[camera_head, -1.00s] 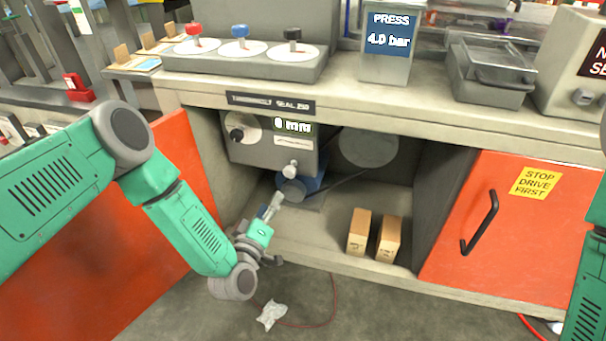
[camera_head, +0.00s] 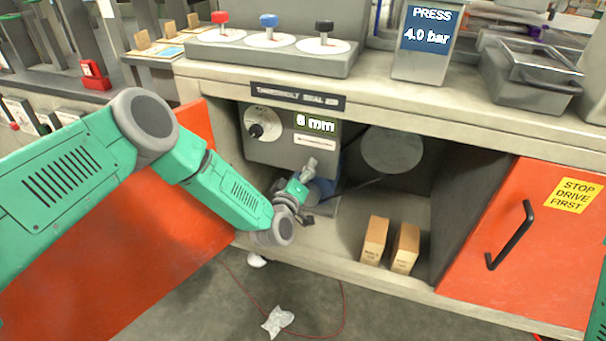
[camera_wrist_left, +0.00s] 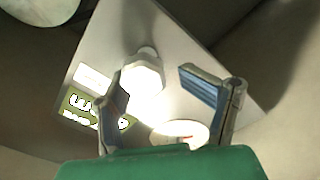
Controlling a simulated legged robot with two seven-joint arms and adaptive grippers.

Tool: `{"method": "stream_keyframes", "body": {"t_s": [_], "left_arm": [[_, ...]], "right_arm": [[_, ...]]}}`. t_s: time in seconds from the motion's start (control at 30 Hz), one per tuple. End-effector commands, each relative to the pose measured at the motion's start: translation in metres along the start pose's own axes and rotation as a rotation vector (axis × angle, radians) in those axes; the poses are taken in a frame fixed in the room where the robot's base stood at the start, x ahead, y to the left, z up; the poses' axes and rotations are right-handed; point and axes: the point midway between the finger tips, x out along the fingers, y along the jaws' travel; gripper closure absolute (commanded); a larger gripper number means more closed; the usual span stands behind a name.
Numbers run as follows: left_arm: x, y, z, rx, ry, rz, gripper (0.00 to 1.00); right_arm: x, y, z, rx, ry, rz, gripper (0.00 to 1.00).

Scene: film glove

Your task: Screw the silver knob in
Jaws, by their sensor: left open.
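The silver knob (camera_wrist_left: 143,72) sticks out from the front of a grey box (camera_head: 275,153) inside the open cabinet bay. In the left wrist view it looks bright and faceted, and lies ahead of the space between my fingers. My left gripper (camera_wrist_left: 153,78) is open, one finger on each side of the knob's line, with no clear contact. In the head view my left gripper (camera_head: 302,186) reaches up toward the box's lower right, and its fingers overlap the knob there, so the gap cannot be judged. My right gripper is out of view.
A black knob (camera_head: 262,130) on a white dial and a lit mm display (camera_head: 315,123) are on the same box. Two small cartons (camera_head: 375,241) stand on the bay floor to the right. An orange door (camera_head: 530,235) bounds the bay. The worktop edge (camera_head: 400,105) overhangs it.

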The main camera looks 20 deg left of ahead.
Motion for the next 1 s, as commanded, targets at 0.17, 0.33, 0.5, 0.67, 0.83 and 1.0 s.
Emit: {"method": "stream_keyframes", "body": {"t_s": [0.17,0.33,0.5,0.67,0.83,1.0], "left_arm": [[-0.001,0.004,0.004,0.002,-0.004,0.001,0.72],[-0.001,0.003,0.001,-0.006,-0.004,0.007,0.98],[0.000,0.003,-0.001,-0.009,0.000,0.009,0.98],[0.000,0.002,-0.003,0.013,0.005,0.006,0.99],[0.000,0.001,-0.004,0.076,0.007,0.003,0.99],[0.000,0.002,-0.003,0.189,0.005,0.005,0.99]], "right_arm": [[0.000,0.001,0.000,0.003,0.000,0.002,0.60],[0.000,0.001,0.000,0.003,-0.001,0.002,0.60],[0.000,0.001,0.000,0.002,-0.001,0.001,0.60],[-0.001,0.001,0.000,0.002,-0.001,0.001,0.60],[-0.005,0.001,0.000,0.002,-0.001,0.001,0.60],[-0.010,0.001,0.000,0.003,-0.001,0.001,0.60]]}}
